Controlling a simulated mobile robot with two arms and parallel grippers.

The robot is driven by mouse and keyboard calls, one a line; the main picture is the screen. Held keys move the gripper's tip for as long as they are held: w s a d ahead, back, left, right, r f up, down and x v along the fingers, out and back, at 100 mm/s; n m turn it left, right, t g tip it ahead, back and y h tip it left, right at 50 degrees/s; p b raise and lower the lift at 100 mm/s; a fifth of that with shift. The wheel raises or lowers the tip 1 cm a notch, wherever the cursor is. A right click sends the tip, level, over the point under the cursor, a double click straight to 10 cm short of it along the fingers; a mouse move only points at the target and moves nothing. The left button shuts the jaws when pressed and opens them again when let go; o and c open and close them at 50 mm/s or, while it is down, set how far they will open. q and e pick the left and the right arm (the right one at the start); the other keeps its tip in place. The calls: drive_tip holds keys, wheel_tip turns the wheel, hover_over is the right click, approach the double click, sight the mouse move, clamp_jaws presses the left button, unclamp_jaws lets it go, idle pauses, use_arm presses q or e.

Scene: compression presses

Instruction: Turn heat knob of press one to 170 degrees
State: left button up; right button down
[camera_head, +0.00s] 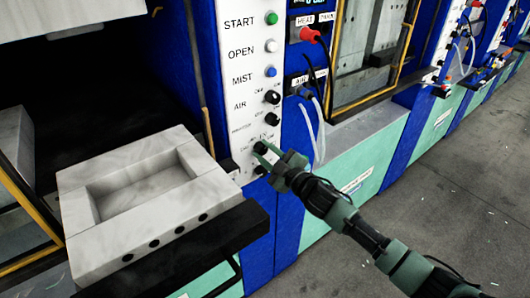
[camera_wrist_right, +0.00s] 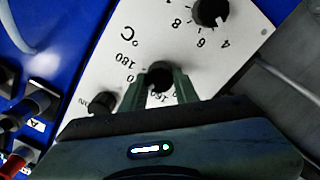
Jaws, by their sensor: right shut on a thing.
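The heat knob (camera_wrist_right: 160,74) is a black round knob on the white control panel (camera_wrist_right: 120,60). In the right wrist view, 180 and 160 marks and a °C sign are printed around it. My right gripper (camera_wrist_right: 162,82) is shut on this knob, one green finger on each side. The fingers hide part of the knob, and its pointer is not clear. In the head view, the right gripper (camera_head: 263,153) reaches the lower part of the panel (camera_head: 238,75) from the right. My left gripper is not in view.
Another black knob (camera_wrist_right: 210,12) with number marks and a smaller black knob (camera_wrist_right: 102,103) sit close to the gripper. START (camera_head: 271,18), OPEN and MIST buttons are higher up. A pale block mould (camera_head: 140,180) juts out at left. Grey floor (camera_head: 460,160) is open at right.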

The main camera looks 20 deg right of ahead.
idle(0.3)
drive_tip(key=c, duration=1.1)
unclamp_jaws()
drive_tip(key=shift+o, duration=0.2)
drive_tip(key=shift+s+d+f, duration=0.15)
drive_tip(key=shift+s+d, duration=0.05)
drive_tip(key=shift+s, duration=0.25)
drive_tip(key=b+v, duration=0.2)
drive_tip(key=v, duration=0.5)
